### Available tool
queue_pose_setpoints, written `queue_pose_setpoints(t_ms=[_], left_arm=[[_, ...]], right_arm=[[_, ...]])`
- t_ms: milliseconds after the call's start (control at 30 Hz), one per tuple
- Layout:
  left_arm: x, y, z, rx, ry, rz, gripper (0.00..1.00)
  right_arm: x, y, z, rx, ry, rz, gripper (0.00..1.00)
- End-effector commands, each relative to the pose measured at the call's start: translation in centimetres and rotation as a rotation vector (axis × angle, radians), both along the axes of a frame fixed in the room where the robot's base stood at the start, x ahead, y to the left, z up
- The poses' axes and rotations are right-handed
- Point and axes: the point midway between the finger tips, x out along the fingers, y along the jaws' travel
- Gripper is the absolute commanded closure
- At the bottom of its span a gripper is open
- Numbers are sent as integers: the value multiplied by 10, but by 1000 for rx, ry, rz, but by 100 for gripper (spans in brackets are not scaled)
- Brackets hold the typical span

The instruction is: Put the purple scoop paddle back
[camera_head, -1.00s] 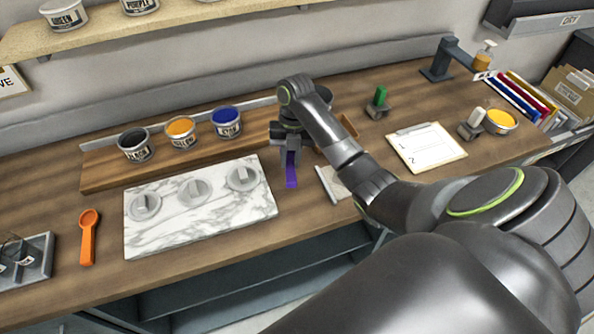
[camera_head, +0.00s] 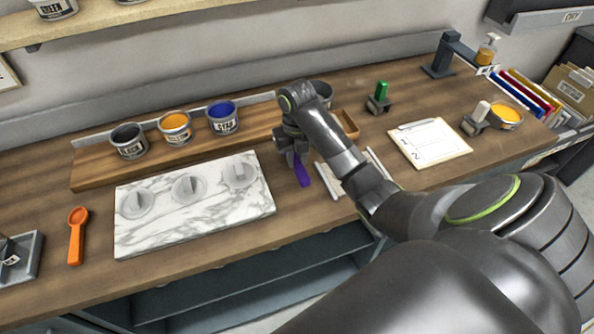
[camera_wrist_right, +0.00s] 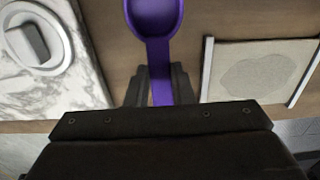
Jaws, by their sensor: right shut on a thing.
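The purple scoop paddle (camera_head: 301,169) is in my right gripper (camera_head: 292,155), over the worktop just right of the marble slab. In the right wrist view the paddle's round bowl (camera_wrist_right: 154,14) is at the top and its handle runs down between the two fingers of the right gripper (camera_wrist_right: 158,88), which are shut on it. The head view shows only part of the paddle below the gripper; I cannot tell how high it is above the wood. My left gripper is not in view.
The marble slab (camera_head: 150,240) with several grey knobs lies to the left. An orange scoop (camera_head: 77,236) lies beyond it. Black, orange and blue ink tubs (camera_head: 222,118) stand on a wooden board behind. A framed pad (camera_wrist_right: 258,75) lies close to the right. A clipboard (camera_head: 429,142) is farther right.

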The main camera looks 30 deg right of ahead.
Motion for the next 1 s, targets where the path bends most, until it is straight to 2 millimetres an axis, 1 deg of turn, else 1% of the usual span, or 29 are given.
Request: queue_pose_setpoints(t_ms=[100,167,267,533,567,700,733,1000], left_arm=[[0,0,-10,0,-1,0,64],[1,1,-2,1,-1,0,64],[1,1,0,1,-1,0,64],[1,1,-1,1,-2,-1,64],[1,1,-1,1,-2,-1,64],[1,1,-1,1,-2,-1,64],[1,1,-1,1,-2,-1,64],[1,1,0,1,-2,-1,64]], right_arm=[[0,0,-15,0,2,0,100],[-1,1,-20,2,6,-1,100],[-1,1,-32,1,4,-1,100],[0,0,-35,0,0,0,100],[0,0,-35,0,1,0,77],[0,0,-35,0,1,0,59],[0,0,-35,0,1,0,57],[0,0,-34,0,0,0,57]])
